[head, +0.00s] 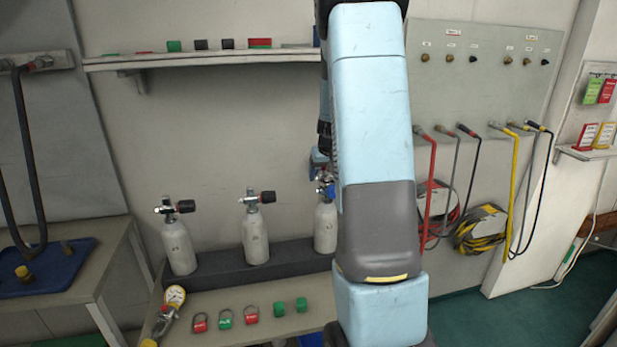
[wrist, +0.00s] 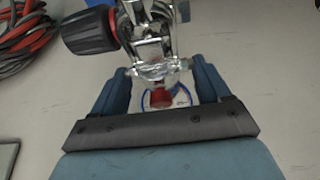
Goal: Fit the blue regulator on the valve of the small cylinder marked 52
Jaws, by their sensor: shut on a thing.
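Three small pale cylinders stand in a row in the head view. The left one (head: 179,247) and the middle one (head: 255,238) have bare valves with dark knobs. The right one (head: 325,228) is partly hidden behind my arm, and I cannot read its number. Blue parts of the regulator (head: 325,190) show at its valve. In the wrist view my gripper (wrist: 160,84) is shut on the blue regulator (wrist: 150,72), whose chrome body and blue ring lie between the fingers. A chrome valve with a black and red knob (wrist: 88,31) is right against it. I cannot tell whether they are seated together.
A shelf (head: 200,58) runs above. Hoses (head: 480,230) hang on the right wall. A blue tray (head: 60,265) lies at the left.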

